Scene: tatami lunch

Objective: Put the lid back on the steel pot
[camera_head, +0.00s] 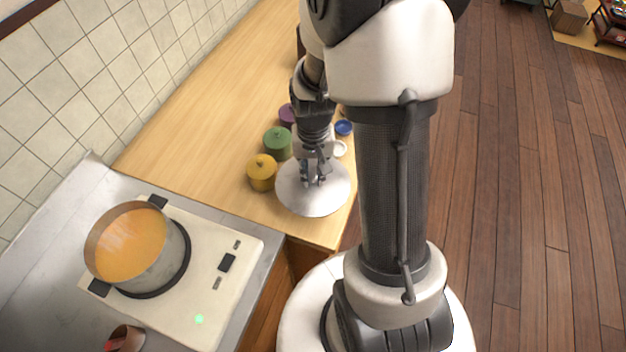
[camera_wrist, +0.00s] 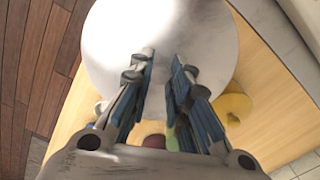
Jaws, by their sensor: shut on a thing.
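The steel pot (camera_head: 160,262) stands uncovered on the cooker at the left in the head view, with orange soup in it and dark handles on its rim. The round steel lid (camera_head: 296,200) is at the counter's near right end, under my gripper (camera_head: 314,183). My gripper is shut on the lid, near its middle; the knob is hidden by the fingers. In the wrist view the lid (camera_wrist: 112,45) fills the top middle, beyond my gripper's fingers (camera_wrist: 160,68). The lid looks roughly level; I cannot tell its height above the counter.
A yellow pot (camera_head: 262,173), a green pot (camera_head: 277,143) and a purple pot (camera_head: 287,116) stand close to the lid. A blue dish (camera_head: 344,128) is behind it. A cup (camera_head: 124,338) is at the cooker's front. The tiled wall (camera_head: 100,75) bounds the left.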

